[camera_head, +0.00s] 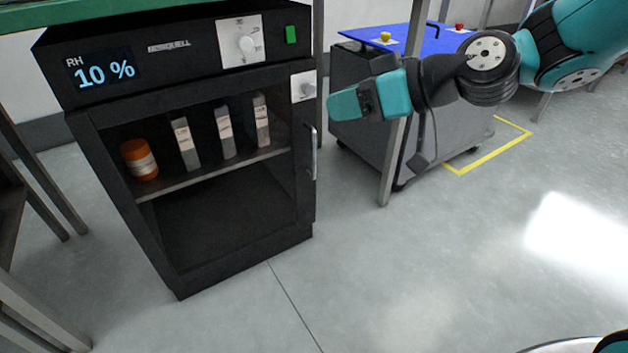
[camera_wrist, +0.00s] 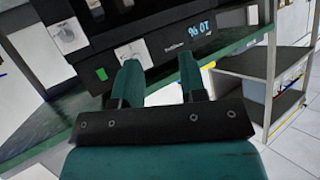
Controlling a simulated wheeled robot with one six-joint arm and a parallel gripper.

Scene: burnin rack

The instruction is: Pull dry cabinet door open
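The black dry cabinet (camera_head: 250,255) stands at left in the head view, its display reading RH 10 %. Its windowed door (camera_head: 298,200) appears shut. A silver vertical bar handle (camera_head: 314,152) is on the door's right edge, below a small lock knob (camera_head: 307,89). My gripper (camera_head: 335,107) is above and slightly right of the handle in the picture, apart from it. The wrist view shows my gripper (camera_wrist: 159,65) with its two fingers spread and nothing between them. There the cabinet's front panel (camera_wrist: 150,47) appears upside down beyond the fingers; the handle is not visible.
Behind the window are an orange jar (camera_head: 139,160) and three pale packs on a shelf. A grey cart (camera_head: 360,115) with a blue top and a bench leg (camera_head: 395,150) stand right of the cabinet. The floor (camera_head: 400,270) in front is clear.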

